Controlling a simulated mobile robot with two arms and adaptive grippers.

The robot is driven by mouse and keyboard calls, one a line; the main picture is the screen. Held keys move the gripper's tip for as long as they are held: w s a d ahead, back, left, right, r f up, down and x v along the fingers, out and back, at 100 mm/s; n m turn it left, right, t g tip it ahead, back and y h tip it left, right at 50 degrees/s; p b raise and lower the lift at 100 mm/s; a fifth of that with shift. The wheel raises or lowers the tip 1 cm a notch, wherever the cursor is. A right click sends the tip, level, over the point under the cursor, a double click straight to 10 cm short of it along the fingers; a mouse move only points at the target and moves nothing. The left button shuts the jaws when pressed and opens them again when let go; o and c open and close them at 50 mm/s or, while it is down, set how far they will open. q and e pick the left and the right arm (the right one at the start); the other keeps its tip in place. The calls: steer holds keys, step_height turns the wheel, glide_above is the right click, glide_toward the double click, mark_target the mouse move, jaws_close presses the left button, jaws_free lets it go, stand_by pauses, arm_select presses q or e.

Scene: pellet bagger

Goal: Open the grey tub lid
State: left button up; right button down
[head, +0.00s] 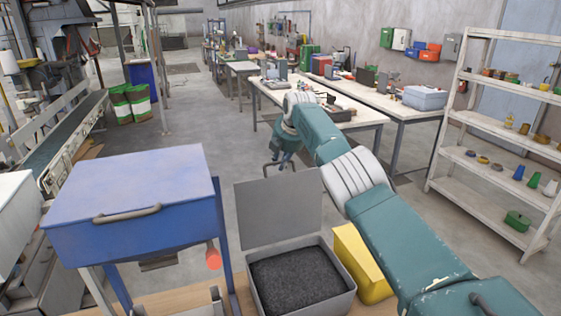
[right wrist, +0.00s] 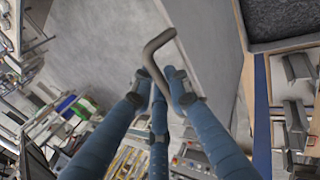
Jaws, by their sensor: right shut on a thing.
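The grey tub (head: 347,297) stands on a bench at the bottom of the head view, filled with dark pellets (head: 296,280). Its grey lid (head: 278,210) stands raised, close to upright, at the tub's far side. My right gripper (head: 283,160) is just behind the lid's top edge. In the right wrist view, my right gripper (right wrist: 159,92) is shut on the lid's bent handle (right wrist: 155,58), with the lid (right wrist: 212,50) beside it. The tub's dark contents show at the upper right there. My left gripper is not in view.
A blue bin with a handled lid (head: 140,200) stands left of the tub. A yellow box (head: 359,262) stands against the tub's right side, under my right arm. Worktables (head: 350,112) and a white shelf (head: 500,130) stand farther back. The floor behind the lid is clear.

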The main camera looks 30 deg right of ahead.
steer(key=c, duration=1.7)
jaws_free()
steer(key=shift+f, duration=0.4)
steer(key=shift+c, duration=0.2)
steer(key=shift+w, duration=0.25)
steer(key=shift+v, duration=1.4)
steer(key=v, duration=0.9)
